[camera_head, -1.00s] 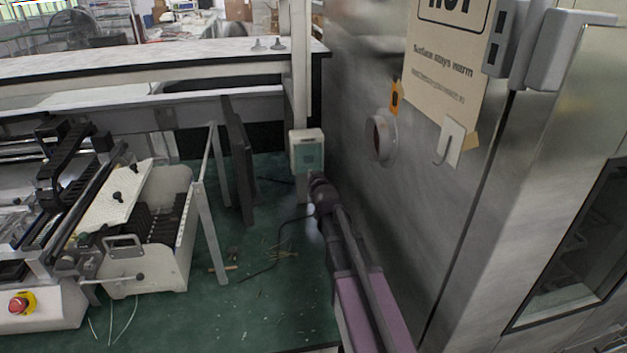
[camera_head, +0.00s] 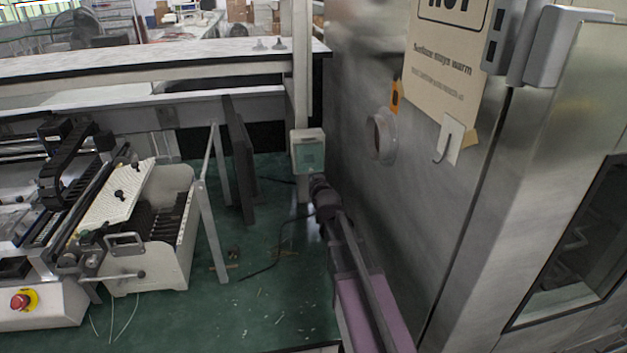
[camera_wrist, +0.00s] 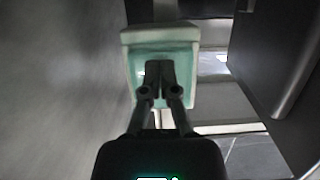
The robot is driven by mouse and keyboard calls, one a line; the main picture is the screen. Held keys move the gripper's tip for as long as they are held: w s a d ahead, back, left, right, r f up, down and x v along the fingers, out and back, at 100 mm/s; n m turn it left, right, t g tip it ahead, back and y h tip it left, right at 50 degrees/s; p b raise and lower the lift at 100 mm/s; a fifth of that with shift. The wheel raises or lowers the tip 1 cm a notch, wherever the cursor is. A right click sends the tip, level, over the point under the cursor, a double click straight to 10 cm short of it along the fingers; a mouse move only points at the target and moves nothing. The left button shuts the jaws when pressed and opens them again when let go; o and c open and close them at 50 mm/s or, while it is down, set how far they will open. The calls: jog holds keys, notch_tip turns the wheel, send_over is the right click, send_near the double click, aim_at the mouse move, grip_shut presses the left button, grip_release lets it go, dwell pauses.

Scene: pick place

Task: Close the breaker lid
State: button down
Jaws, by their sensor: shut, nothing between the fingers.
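The breaker box (camera_head: 309,152) is a small pale box with a greenish front, on a post beside the steel cabinet. In the wrist view the breaker box (camera_wrist: 176,58) is straight ahead, with a pale cover along its top and a teal front below. I cannot tell whether the lid is fully down. My gripper (camera_wrist: 158,66) is shut and empty, its fingertips in front of the teal face. I cannot tell whether they touch it. In the head view my gripper (camera_head: 316,182) is just below the box, and my arm hides part of the post.
The steel cabinet (camera_head: 400,230) stands close on the right, with a hook (camera_head: 448,140) and a round port (camera_head: 381,137). A dark upright panel (camera_head: 239,160) stands left of the box. A white machine (camera_head: 150,240) sits on the green bench (camera_head: 250,310) at left.

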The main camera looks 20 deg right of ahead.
jog(key=s+f+b, duration=0.1)
jog(key=s, duration=1)
jog(key=shift+s+a, duration=0.3)
jog(key=shift+s, duration=0.1)
jog(key=shift+f, duration=0.1)
jog(key=s+a+f+g+p, duration=0.2)
jog(key=s+a+g+p, duration=0.1)
jog(key=s+g, duration=0.4)
jog(key=s+a+f+g+p, duration=0.2)
jog(key=s+g+p, duration=0.4)
jog(key=s, duration=0.5)
jog(key=shift+s+a+n+g+y, duration=0.25)
jog(key=shift+a+n+g+y, duration=0.15)
jog(key=shift+g, duration=0.6)
